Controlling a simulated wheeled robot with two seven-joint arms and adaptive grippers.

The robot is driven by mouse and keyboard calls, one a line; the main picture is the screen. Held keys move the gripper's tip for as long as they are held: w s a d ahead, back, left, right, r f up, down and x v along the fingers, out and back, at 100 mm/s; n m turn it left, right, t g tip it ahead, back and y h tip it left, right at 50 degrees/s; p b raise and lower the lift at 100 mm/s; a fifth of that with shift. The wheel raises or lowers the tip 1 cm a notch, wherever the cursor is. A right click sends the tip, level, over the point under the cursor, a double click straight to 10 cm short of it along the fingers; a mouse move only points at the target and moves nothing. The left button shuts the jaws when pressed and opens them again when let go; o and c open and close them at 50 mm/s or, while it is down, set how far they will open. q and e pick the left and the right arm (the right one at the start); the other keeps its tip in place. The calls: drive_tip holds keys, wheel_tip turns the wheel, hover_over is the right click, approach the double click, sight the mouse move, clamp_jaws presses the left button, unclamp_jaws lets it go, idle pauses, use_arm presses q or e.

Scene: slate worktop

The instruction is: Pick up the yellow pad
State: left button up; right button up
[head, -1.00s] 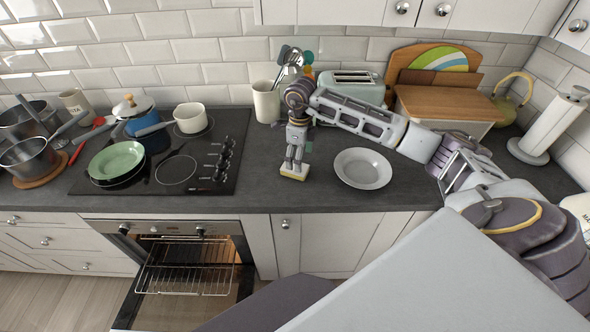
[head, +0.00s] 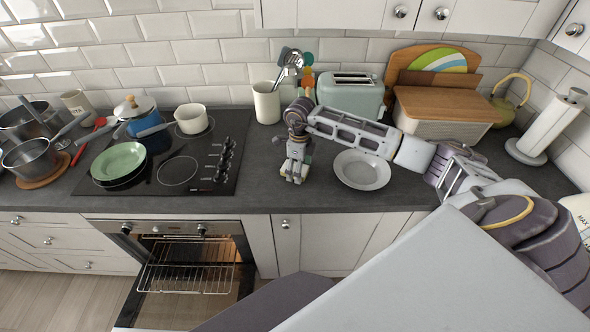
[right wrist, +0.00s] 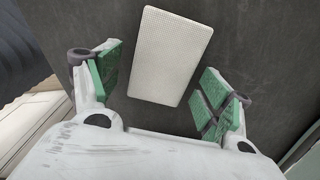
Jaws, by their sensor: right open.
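The pad (right wrist: 170,55) shows in the right wrist view as a pale, dotted rectangle, slightly tilted, flat on the dark worktop. Its face there looks off-white rather than yellow. My right gripper (head: 294,174) is low over the worktop between the hob and the white plate, and it hides most or all of the pad in the head view. In the right wrist view my right gripper (right wrist: 160,85) is open, with green finger pads either side of the pad's near end and gaps on both sides. My left gripper is not in view.
A white plate (head: 361,170) lies just right of the gripper, under my right forearm. A utensil holder (head: 266,103) and a toaster (head: 350,92) stand behind. The oven door (head: 180,285) is open below.

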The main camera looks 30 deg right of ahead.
drive_tip(key=shift+f, duration=0.2)
idle(0.3)
drive_tip(key=c, duration=0.9)
